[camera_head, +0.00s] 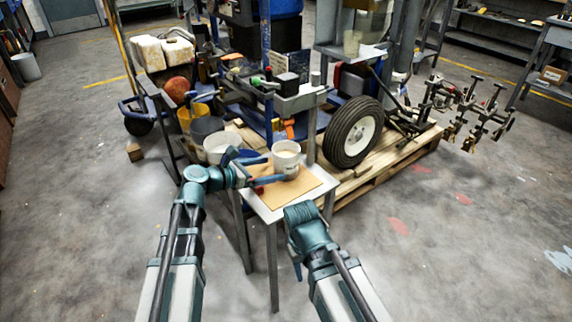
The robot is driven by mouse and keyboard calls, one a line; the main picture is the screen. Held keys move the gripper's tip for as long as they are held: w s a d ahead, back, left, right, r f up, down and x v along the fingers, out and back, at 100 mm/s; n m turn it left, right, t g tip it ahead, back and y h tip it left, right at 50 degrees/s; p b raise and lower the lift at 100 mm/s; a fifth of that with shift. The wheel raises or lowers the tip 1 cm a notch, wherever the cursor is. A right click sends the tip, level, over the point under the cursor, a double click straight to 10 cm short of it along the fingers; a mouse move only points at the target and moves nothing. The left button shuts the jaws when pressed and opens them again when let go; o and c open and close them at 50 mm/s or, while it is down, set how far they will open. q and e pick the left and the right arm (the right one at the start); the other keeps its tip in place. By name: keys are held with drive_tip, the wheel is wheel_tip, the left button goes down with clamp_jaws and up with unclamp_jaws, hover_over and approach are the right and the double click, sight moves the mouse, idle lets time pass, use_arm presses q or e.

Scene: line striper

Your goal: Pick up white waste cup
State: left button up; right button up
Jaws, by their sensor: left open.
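A white cup (286,155) stands upright on a brown board (302,187) on a small grey table. My left gripper (272,171) is at the cup's left side, low near its base. Its jaws are open, with one finger reaching across just in front of the cup's lower part. I cannot tell whether it touches the cup. My right arm ends at the table's front right edge. Its gripper (297,266) points down and is mostly hidden behind the arm, so its jaws cannot be made out.
White (220,147), grey (204,128) and yellow (190,114) buckets stand behind and left of the table.

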sight(275, 166)
use_arm(q)
drive_tip(key=b+x, duration=0.1)
drive_tip(key=x, duration=0.3)
drive_tip(key=shift+w+d+r, duration=0.1)
drive_tip(key=shift+w+d, duration=0.15)
clamp_jaws()
drive_tip(key=shift+r, duration=0.15)
